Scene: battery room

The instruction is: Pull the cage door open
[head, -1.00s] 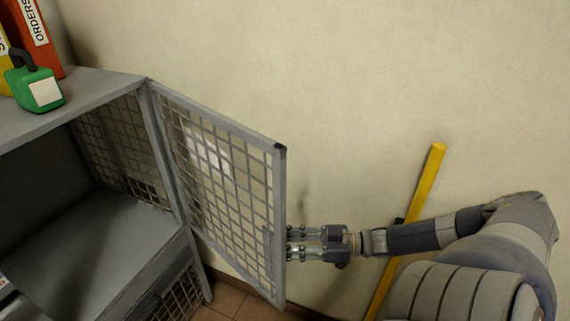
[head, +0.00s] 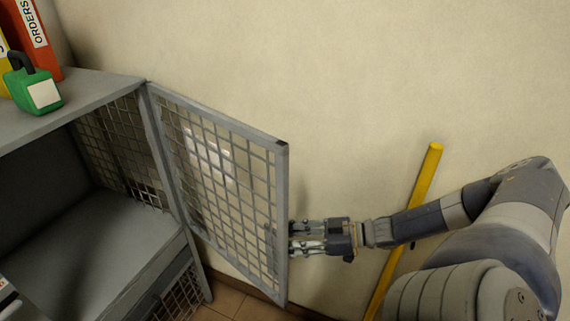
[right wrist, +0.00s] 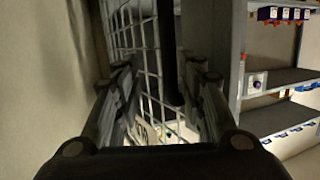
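The cage door (head: 228,124) is a grey frame with wire mesh. In the head view it stands swung wide open, hinged at the cabinet's front right edge. My right gripper (head: 296,236) is at the door's free edge, low down, with its two fingers apart. In the right wrist view, mesh and a dark upright bar (right wrist: 170,50) show between the fingers of the gripper (right wrist: 160,85). The bar is nearer the right finger; I cannot tell whether they touch. The fingertips are partly hidden behind the door frame in the head view.
The grey cabinet (head: 95,84) has an empty-looking shelf inside. A yellow pole (head: 424,180) leans by the wall (head: 370,80), behind my right arm. The wall is close behind the door.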

